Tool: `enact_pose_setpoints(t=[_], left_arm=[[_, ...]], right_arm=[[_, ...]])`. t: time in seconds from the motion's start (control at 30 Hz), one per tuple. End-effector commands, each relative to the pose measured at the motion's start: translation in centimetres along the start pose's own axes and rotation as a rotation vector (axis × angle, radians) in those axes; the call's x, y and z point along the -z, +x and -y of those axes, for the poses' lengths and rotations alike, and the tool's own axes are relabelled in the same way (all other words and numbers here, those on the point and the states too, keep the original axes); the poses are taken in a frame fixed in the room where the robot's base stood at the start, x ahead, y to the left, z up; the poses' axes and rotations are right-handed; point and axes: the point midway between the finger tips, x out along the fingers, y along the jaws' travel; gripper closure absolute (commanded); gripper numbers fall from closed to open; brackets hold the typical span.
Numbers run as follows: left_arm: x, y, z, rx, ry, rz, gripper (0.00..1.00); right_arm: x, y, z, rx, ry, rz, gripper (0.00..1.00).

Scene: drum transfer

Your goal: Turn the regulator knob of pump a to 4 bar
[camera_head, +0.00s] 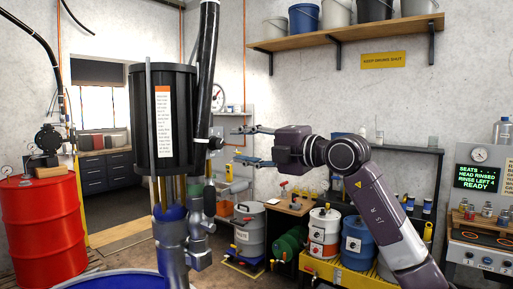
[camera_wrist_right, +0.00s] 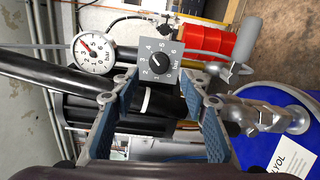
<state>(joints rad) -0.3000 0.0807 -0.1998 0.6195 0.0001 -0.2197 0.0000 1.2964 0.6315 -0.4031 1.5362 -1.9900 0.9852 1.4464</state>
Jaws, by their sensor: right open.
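The regulator knob (camera_wrist_right: 162,65) is a round black knob with a light pointer mark, on a grey square plate with a numbered bar scale (camera_wrist_right: 146,73). Its exact setting is too small to read surely. A white pressure gauge (camera_wrist_right: 93,53) with a red needle sits to its left. My right gripper (camera_wrist_right: 160,100) is open and empty, with the knob framed between and beyond its fingertips. In the head view my right gripper (camera_head: 243,146) points left towards the black pump (camera_head: 163,120), apart from it. No label tells which pump is a. My left gripper is not in view.
A thick black hose (camera_head: 207,65) rises beside the pump. A blue drum (camera_head: 118,284) stands below it, a red drum (camera_head: 44,225) at left. A shelf with buckets (camera_head: 345,33) hangs above my right arm. A workbench with containers (camera_head: 290,204) stands behind.

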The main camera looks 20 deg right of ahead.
Motion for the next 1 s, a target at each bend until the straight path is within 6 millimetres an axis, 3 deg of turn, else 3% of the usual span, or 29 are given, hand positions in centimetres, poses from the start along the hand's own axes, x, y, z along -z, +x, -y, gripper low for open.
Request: enact_pose_setpoints(t=[0.2, 0.4, 0.87, 1.0], left_arm=[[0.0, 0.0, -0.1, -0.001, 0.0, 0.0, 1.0], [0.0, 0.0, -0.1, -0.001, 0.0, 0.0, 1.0], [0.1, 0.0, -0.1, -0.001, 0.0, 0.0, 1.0], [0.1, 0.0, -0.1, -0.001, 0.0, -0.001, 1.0]], right_arm=[[-0.1, -3.8, 0.1, 0.001, 0.0, 0.002, 0.59], [0.0, -5.0, 0.1, 0.001, 0.0, 0.0, 0.59], [0.0, -4.9, 0.3, 0.002, 0.005, -0.004, 0.59], [0.7, -3.0, 3.4, 0.007, 0.066, -0.068, 0.59]])
